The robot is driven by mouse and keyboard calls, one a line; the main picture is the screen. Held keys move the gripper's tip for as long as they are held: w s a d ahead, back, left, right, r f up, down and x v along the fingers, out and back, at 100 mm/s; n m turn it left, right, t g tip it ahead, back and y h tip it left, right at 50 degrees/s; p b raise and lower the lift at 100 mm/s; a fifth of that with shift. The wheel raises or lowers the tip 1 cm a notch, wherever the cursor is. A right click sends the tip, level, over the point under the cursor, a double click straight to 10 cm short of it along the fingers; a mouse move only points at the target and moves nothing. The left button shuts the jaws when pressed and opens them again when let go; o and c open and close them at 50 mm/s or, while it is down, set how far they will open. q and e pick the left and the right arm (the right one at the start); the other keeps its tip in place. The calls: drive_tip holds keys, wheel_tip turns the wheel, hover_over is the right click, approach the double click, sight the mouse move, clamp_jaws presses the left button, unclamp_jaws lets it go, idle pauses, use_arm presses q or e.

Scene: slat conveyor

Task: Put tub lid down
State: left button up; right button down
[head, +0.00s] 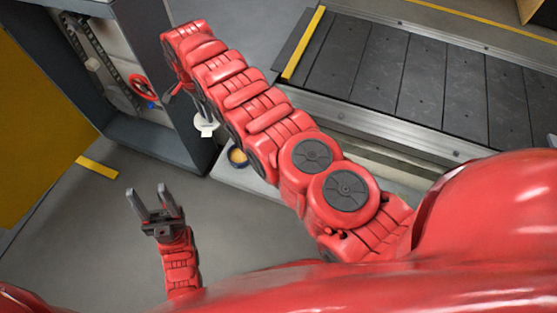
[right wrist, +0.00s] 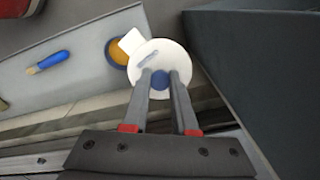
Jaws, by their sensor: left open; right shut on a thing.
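The tub lid is a white disc with a blue knob and shows in the right wrist view (right wrist: 174,55). My right gripper (right wrist: 161,78) is shut on the knob. In the head view the lid (head: 206,130) shows below the far end of my right arm, which hides most of that gripper. The tub (head: 237,157) stands on a grey ledge to the right of the lid. In the right wrist view the tub (right wrist: 117,52) has a blue rim and orange contents, and the lid side partly overlaps it. My left gripper (head: 147,192) is open and empty over the floor.
A blue-handled brush (right wrist: 47,62) lies on the grey ledge (right wrist: 85,63). A dark cabinet (head: 160,137) with a chain and red handwheel stands at the left. The slat conveyor (head: 385,65) runs behind my right arm. The floor around my left gripper is clear.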

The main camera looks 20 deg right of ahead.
drive_tip(key=shift+d+r, duration=0.1)
drive_tip(key=shift+d, duration=0.15)
drive_tip(key=shift+r, duration=0.15)
